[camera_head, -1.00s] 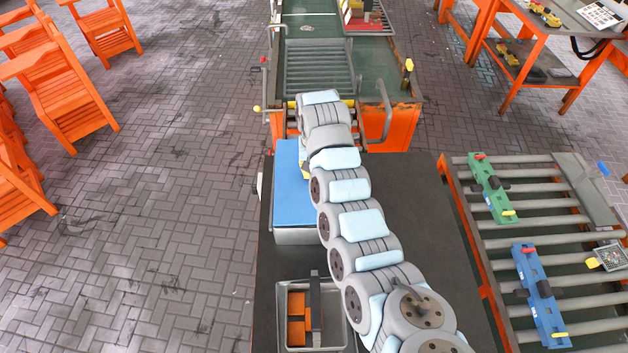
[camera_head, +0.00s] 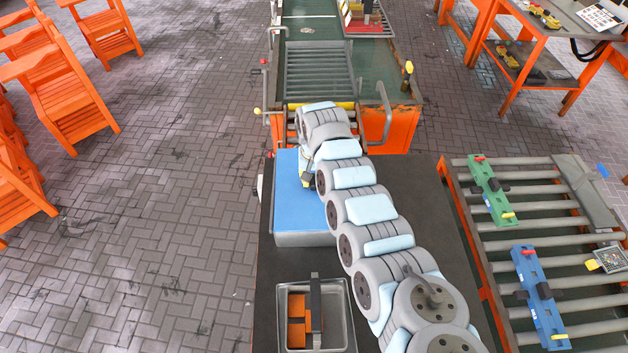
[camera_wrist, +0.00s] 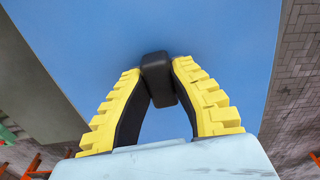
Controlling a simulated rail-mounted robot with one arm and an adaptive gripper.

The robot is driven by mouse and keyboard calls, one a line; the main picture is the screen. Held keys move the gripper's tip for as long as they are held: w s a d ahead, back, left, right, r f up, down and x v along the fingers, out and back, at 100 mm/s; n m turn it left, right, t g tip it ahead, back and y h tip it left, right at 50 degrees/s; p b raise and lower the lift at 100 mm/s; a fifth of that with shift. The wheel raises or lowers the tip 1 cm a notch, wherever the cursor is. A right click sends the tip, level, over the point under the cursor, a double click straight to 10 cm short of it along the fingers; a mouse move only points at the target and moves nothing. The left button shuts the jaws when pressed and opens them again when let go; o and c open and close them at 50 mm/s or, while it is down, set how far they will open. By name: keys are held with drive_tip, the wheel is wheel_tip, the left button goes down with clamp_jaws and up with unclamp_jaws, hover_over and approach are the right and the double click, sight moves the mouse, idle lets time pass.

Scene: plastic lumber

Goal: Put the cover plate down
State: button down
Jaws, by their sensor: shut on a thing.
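The cover plate (camera_head: 295,210) is a flat blue panel with a black knob (camera_wrist: 157,75) on its face. In the head view it lies at the left of the dark tabletop, over a pale grey box-like side (camera_head: 305,240). I cannot tell whether it rests fully on what is under it. My gripper (camera_wrist: 158,82) has its two yellow fingers closed around the black knob in the wrist view. In the head view my gripper (camera_head: 306,180) is mostly hidden by my arm, which also covers the plate's right part.
A metal tray (camera_head: 347,345) with orange pieces stands in front of the plate. The dark tabletop (camera_head: 425,215) is bare right of my arm. A roller rack (camera_head: 545,210) with green and blue parts stands at right. A conveyor (camera_head: 320,70) lies behind.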

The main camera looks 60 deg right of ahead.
sight(314, 179)
drive_tip(key=shift+f, duration=0.1)
drive_tip(key=c, duration=1.1)
unclamp_jaws()
drive_tip(key=shift+r, duration=6)
